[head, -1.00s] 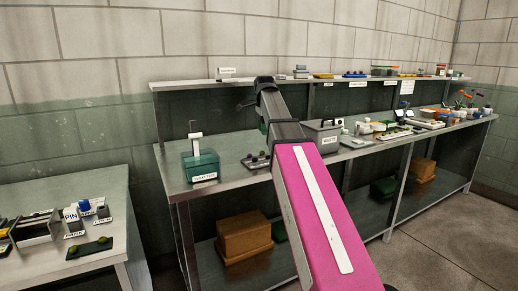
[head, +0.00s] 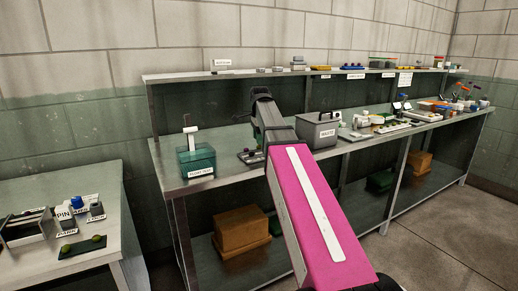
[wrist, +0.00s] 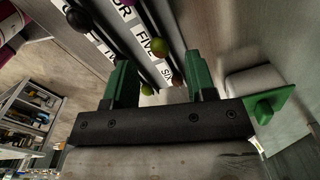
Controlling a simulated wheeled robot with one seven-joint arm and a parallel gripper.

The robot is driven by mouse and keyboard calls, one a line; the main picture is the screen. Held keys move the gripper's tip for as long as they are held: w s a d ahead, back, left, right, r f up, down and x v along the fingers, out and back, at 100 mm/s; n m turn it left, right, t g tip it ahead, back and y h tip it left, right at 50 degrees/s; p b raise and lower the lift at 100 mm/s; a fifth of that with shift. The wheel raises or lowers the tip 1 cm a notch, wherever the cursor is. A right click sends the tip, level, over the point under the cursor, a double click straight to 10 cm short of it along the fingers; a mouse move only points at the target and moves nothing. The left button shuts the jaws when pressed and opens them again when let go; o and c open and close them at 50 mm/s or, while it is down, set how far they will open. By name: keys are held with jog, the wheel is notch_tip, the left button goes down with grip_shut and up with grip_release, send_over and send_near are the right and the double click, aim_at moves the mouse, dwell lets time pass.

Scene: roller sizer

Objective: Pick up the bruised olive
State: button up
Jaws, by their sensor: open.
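In the wrist view my gripper (wrist: 161,78) is open, its two green fingers apart. No olive is clearly gripped. A black olive (wrist: 77,19) and a purple one (wrist: 125,2) sit farther up. I cannot tell which olive is bruised. In the head view my arm hides the gripper; the small dark rack (head: 249,157) shows beside it on the bench.
A green lidded box (head: 197,163) stands left of the rack on the bench (head: 170,184). A grey waste bin (head: 317,131) stands to the right. A shelf (head: 220,76) runs behind. The left table (head: 95,264) holds a dark pad (head: 82,248) with two olives.

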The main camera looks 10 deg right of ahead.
aim_at(259, 147)
jog(key=shift+f, duration=1.6)
jog(key=c, duration=0.7)
jog(key=shift+r, duration=0.2)
